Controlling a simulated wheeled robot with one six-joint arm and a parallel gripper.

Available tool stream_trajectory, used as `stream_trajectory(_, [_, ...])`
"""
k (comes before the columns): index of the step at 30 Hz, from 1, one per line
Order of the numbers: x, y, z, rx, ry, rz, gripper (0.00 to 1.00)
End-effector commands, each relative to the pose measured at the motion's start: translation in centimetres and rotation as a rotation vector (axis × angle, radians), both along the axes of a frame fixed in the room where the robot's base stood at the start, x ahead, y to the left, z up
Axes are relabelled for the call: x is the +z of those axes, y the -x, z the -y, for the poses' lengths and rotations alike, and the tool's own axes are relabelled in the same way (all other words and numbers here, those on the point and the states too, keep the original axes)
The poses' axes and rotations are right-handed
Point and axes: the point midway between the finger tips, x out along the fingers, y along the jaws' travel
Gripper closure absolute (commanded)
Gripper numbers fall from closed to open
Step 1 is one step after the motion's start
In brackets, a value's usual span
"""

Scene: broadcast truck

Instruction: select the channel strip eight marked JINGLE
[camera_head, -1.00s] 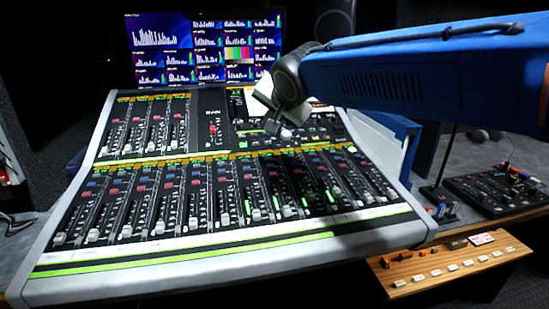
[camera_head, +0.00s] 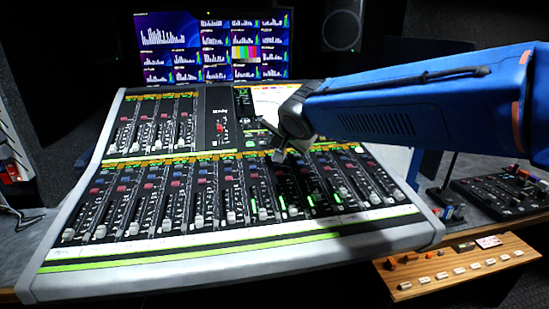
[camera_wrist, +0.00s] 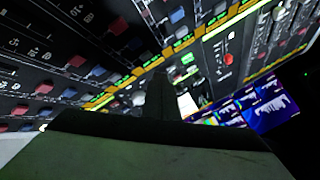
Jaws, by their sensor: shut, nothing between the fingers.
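The mixing console (camera_head: 230,250) fills the front of the head view, with a lower bank of several channel strips (camera_head: 215,190) bearing white faders and red and blue buttons. No JINGLE marking can be read, so I cannot tell which strip is eight. My gripper (camera_head: 278,157) is shut and empty, over the top of the lower bank, right of centre. Whether it touches the panel cannot be told. In the wrist view its dark fingers (camera_wrist: 163,98) point at the panel, where red and blue buttons (camera_wrist: 80,64) and lit yellow-green label strips (camera_wrist: 125,85) show close by.
A shorter upper bank of strips (camera_head: 155,120) lies at the back left of the console. Monitors (camera_head: 210,48) stand behind it. A small black control box (camera_head: 505,192) and a wooden button panel (camera_head: 460,265) are at the right.

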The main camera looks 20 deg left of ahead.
Motion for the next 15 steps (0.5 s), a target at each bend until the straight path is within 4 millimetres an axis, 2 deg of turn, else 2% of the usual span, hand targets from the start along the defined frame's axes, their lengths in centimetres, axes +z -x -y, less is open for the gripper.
stream_trajectory(6, [-1.4, -0.2, -0.1, 0.0, 0.001, -0.001, 1.0])
stream_trajectory(15, [-1.7, -0.2, -0.1, 0.001, 0.0, -0.001, 1.0])
